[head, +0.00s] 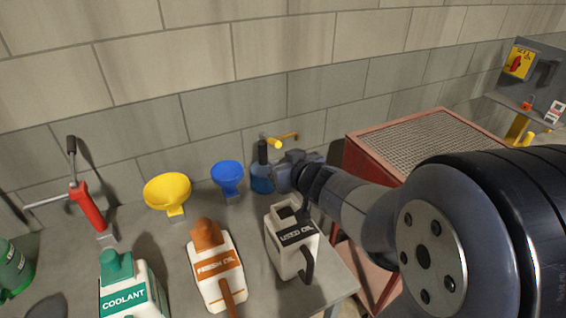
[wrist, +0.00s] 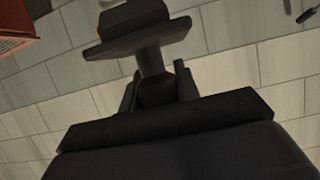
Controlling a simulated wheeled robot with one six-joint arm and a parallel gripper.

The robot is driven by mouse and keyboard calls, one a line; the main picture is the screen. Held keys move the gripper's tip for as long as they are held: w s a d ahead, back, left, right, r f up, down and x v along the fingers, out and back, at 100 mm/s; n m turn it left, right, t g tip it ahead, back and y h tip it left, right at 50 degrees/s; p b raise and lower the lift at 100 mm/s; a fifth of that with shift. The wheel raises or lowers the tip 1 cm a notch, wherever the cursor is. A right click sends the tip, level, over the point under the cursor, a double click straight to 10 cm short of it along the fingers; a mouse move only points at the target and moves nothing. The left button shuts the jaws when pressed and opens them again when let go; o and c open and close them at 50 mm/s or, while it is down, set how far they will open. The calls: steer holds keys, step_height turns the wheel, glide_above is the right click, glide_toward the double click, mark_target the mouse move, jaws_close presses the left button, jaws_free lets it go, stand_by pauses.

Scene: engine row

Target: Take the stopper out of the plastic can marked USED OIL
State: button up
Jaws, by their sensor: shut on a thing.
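The white plastic can marked USED OIL (head: 292,247) stands upright on the bench, with a dark handle at its front right. My gripper (head: 283,178) is above and behind the can's top, apart from it in the picture. In the wrist view my gripper (wrist: 157,90) is shut on a dark stopper (wrist: 148,30), which has a narrow stem and a wide flange. The stopper is off the can, with the wall behind it. My arm hides part of the area right of the can.
The white FRESH OIL can (head: 215,275) and COOLANT can (head: 130,295) stand to the left. A blue funnel (head: 228,177), a yellow funnel (head: 167,192) and a blue container (head: 261,181) are behind. A red cabinet (head: 362,165) is at right.

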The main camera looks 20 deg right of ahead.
steer(key=shift+r+p, duration=0.8)
steer(key=shift+r, duration=1.65)
